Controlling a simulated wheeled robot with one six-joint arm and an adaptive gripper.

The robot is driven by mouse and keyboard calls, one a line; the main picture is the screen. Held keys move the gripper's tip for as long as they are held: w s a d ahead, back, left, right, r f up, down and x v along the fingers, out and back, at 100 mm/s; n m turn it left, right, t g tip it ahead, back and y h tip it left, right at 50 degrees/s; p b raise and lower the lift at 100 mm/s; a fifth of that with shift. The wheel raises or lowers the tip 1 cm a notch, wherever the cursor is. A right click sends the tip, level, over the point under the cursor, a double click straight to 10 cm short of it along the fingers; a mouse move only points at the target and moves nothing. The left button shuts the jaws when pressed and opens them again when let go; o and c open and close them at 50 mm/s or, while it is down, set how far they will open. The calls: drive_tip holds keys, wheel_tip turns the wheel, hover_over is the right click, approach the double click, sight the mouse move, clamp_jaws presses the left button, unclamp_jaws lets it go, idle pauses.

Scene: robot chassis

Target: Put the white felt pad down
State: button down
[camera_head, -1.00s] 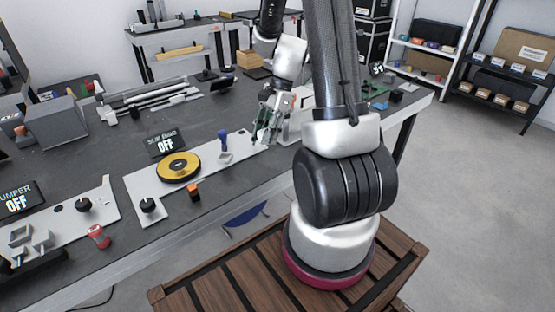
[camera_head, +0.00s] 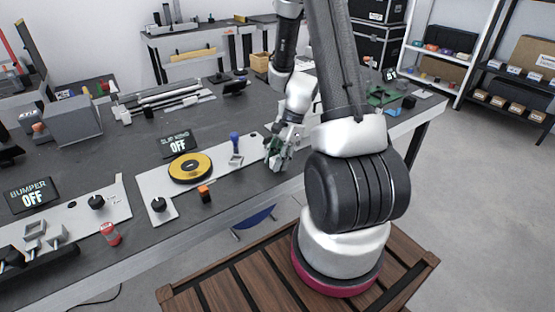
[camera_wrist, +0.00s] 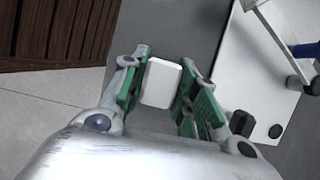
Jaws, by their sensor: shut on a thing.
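The white felt pad (camera_wrist: 161,83) is a small white block with rounded corners. In the wrist view it sits between the two green-padded fingers of my gripper (camera_wrist: 160,90), which are shut on it. In the head view my gripper (camera_head: 277,156) is over the front part of the dark workbench, at the right end of a light grey plate (camera_head: 222,168). The pad cannot be made out clearly there. I cannot tell whether it touches the surface below.
A blue-handled tool (camera_head: 235,146) stands on the plate left of my gripper, beside a yellow disc (camera_head: 190,167) and a sign reading OFF (camera_head: 179,144). An orange-topped block (camera_head: 205,193) sits near the bench's front edge.

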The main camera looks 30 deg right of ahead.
drive_tip(key=shift+s+f, duration=0.15)
drive_tip(key=shift+f, duration=0.15)
drive_tip(key=c, duration=1.3)
unclamp_jaws()
drive_tip(key=shift+o, duration=1)
drive_tip(key=shift+f, duration=0.15)
